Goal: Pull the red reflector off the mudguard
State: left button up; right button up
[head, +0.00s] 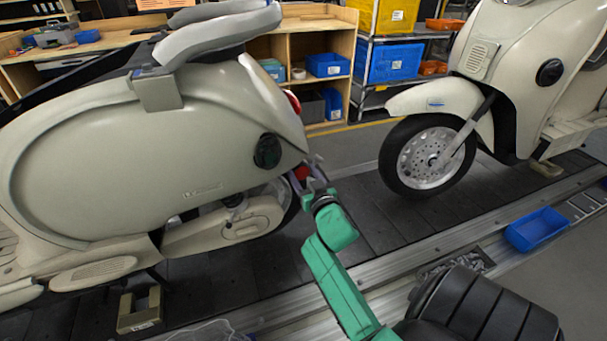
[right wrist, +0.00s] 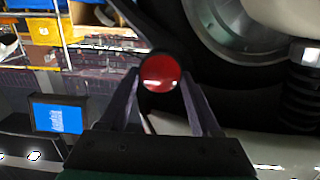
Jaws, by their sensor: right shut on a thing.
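The red reflector (head: 301,173) is a small round red disc at the rear end of the cream scooter (head: 110,150) on the left, low behind its body. In the right wrist view the reflector (right wrist: 160,72) has a dark rim and faces the camera between the fingertips. My right gripper (head: 308,184), on a green arm, is shut on it; the right wrist view shows both fingers (right wrist: 160,88) at its sides. The mudguard is mostly hidden behind the gripper and body, so I cannot tell whether the reflector still touches it. My left gripper is not in view.
A second cream scooter (head: 530,80) stands at the right, its front wheel (head: 428,157) on the dark slat conveyor (head: 360,215). A blue tray (head: 537,230) sits on the rail at right. A black padded seat (head: 480,310) is in the front. Wooden shelves (head: 345,20) stand behind.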

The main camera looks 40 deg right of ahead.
grip_shut()
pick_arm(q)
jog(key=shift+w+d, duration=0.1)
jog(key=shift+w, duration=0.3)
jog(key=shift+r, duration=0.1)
pick_arm(e)
jog(key=shift+f, duration=0.1)
jog(key=shift+s+a+f, duration=0.1)
jog(key=shift+s, duration=0.05)
pick_arm(q)
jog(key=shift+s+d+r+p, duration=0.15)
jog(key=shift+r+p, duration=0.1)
jog(key=shift+p, duration=0.15)
pick_arm(e)
jog(key=shift+v, duration=1.05)
